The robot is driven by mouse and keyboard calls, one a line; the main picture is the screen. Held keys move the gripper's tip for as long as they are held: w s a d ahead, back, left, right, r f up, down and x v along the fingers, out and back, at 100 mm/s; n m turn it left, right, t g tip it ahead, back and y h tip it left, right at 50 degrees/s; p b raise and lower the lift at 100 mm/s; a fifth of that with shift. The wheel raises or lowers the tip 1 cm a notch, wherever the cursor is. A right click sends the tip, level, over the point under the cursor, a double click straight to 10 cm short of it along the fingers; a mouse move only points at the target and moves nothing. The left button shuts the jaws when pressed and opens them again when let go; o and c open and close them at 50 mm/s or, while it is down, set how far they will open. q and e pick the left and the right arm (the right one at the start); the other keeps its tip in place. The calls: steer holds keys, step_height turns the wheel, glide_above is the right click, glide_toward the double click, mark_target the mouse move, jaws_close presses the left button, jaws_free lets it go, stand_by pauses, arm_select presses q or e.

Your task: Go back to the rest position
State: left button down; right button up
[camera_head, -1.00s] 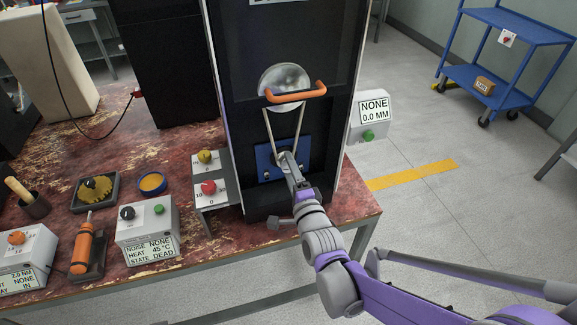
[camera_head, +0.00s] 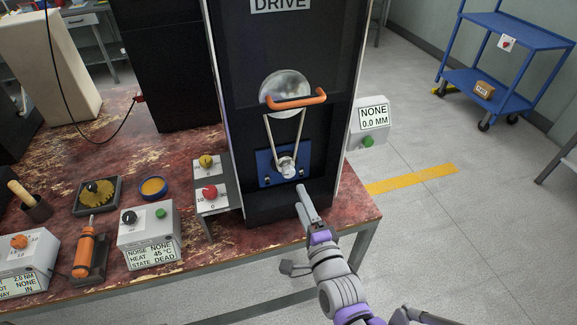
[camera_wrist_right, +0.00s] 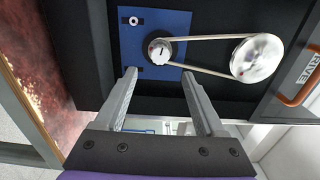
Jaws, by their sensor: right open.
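My right gripper (camera_head: 304,196) is in front of the black drive cabinet (camera_head: 300,60), below the small pulley (camera_head: 287,166) on its blue plate (camera_head: 265,165). In the right wrist view the two fingers (camera_wrist_right: 165,95) are spread apart with nothing between them. The small pulley (camera_wrist_right: 158,51) and blue plate (camera_wrist_right: 130,40) lie beyond the fingertips. A belt (camera_head: 301,130) loops from the small pulley up to the large silver pulley (camera_head: 285,86). My left gripper is in neither view.
The red-topped bench (camera_head: 330,212) carries control boxes (camera_head: 148,225), an orange screwdriver (camera_head: 86,250) in a holder and a grey box with red and yellow knobs (camera_head: 211,190). A blue cart (camera_head: 487,75) stands at the far right. Open floor lies right of the bench.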

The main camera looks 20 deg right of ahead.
steer(key=s+d+r+n+g+p, duration=0.1)
steer(key=s+d+n+g+p, duration=0.1)
steer(key=s+n+g+p, duration=0.9)
steer(key=s+n+g, duration=0.1)
steer(key=s+n, duration=0.4)
steer(key=n, duration=0.1)
steer(key=shift+s+d+r+n+g+h+p, duration=0.2)
steer(key=shift+s+d+n+g+h+p, duration=0.1)
steer(key=shift+n, duration=0.1)
steer(key=shift+c, duration=0.4)
stand_by(2.2)
